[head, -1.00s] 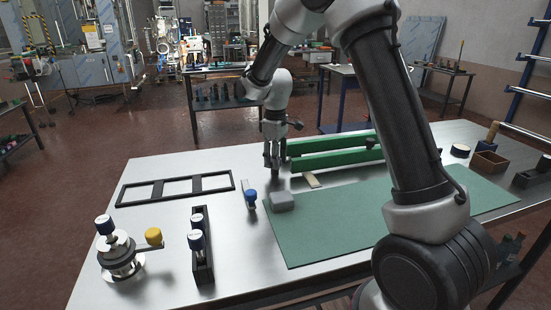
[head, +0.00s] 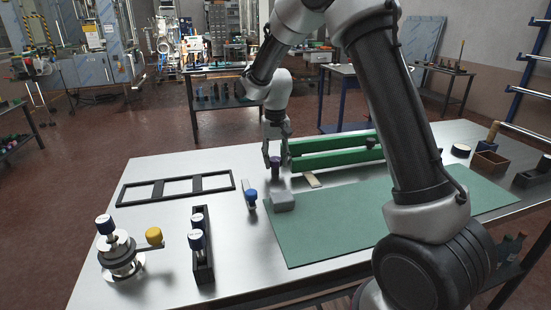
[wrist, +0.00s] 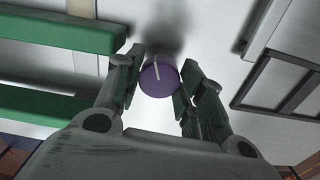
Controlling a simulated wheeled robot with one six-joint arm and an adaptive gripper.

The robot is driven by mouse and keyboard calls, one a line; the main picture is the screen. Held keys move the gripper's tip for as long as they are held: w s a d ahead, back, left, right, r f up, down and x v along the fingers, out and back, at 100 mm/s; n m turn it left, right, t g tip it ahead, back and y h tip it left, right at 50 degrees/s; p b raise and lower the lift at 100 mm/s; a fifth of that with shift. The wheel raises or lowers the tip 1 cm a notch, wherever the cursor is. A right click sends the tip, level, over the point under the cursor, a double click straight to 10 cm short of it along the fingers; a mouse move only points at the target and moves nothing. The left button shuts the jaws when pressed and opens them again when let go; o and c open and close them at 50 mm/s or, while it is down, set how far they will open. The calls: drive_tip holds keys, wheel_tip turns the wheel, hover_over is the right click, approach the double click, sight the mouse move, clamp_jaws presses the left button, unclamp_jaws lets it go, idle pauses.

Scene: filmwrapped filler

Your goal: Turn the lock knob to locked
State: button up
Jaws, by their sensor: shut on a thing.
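The lock knob is a purple round knob with a white line on its top; it shows in the wrist view (wrist: 160,79) and in the head view (head: 275,162). It stands at the back of the metal table, just left of the green rails. My gripper (head: 274,157) points down over it, with one finger on each side. In the wrist view my gripper (wrist: 163,84) is shut on the knob, and the white line runs nearly straight up the picture. No locked or unlocked mark is readable.
Green rails (head: 335,152) lie close to the right of my gripper. A black frame (head: 175,187) lies to the left. A blue-capped part (head: 250,197), a grey block (head: 283,201) and a green mat (head: 335,225) are in front.

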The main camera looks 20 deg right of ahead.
sight(275, 159)
drive_tip(key=shift+m, duration=2.2)
drive_tip(key=o, duration=1)
drive_tip(key=shift+r, duration=0.1)
wheel_tip(275, 159, up, 12)
